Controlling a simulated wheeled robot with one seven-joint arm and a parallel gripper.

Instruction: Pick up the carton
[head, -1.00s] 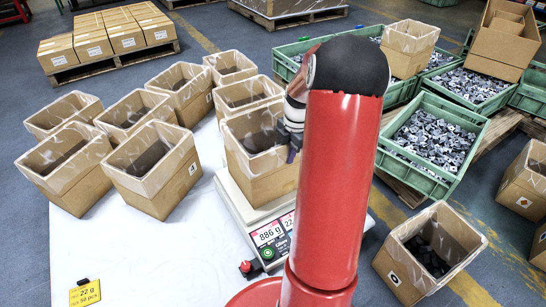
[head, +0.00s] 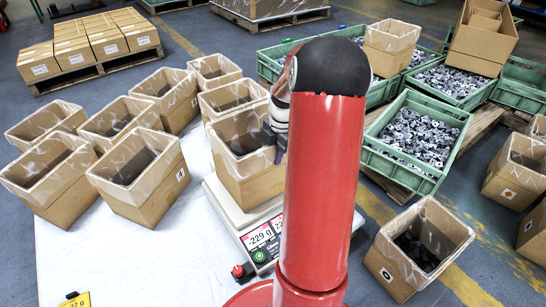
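The carton (head: 241,178) is an open brown box with a pale liner folded over its rim and dark parts inside. It is upright over the white scale (head: 227,208), whose display reads -229 g. Any gap beneath the carton is too small to see clearly. My gripper (head: 277,146) is at the carton's right rim and appears shut on that wall. My red arm hides part of the gripper and the carton's right side.
Several similar open cartons (head: 146,208) stand close on the left and behind, on a white table (head: 105,262). Green crates (head: 437,178) of metal parts are at the right. Another open carton (head: 396,278) stands at the lower right. A yellow label lies at the lower left.

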